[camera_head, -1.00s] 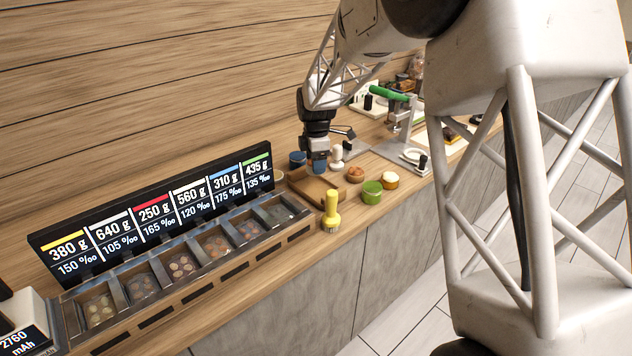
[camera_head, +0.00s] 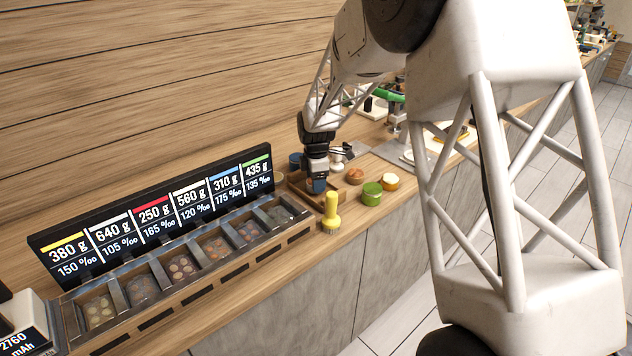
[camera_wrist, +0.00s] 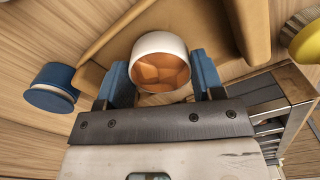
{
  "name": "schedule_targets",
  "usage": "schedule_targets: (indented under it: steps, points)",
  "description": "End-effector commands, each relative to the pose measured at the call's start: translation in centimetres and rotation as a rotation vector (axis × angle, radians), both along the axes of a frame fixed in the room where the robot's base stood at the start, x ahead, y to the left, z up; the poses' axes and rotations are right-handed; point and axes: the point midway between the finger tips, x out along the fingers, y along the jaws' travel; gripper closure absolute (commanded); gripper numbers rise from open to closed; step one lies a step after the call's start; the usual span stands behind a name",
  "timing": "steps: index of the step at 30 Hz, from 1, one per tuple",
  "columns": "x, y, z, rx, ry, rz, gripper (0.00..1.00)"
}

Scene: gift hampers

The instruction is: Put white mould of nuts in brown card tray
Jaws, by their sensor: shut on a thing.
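The white mould of nuts (camera_wrist: 160,42), a round white cup with a brown filling, is between the blue fingers of my gripper (camera_wrist: 162,80) in the wrist view. My gripper is shut on its sides. The brown card tray (camera_wrist: 255,30) lies below and around the mould, with its walls to the left, right and far side. In the head view my gripper (camera_head: 317,184) is low at the tray (camera_head: 297,182), and the mould is hidden. I cannot tell whether the mould touches the tray floor.
A blue pot (camera_wrist: 52,88) stands just outside the tray. A rack of bins (camera_head: 180,268) with a weight display (camera_head: 165,205) runs left.

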Motion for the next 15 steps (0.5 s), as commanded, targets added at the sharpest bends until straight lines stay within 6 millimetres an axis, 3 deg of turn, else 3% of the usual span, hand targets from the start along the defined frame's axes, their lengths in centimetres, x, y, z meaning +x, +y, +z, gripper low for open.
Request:
schedule_targets:
  steps: [15]
  points:
    - [0.01, 0.0, -0.81, 0.0, 0.0, 0.0, 0.63]
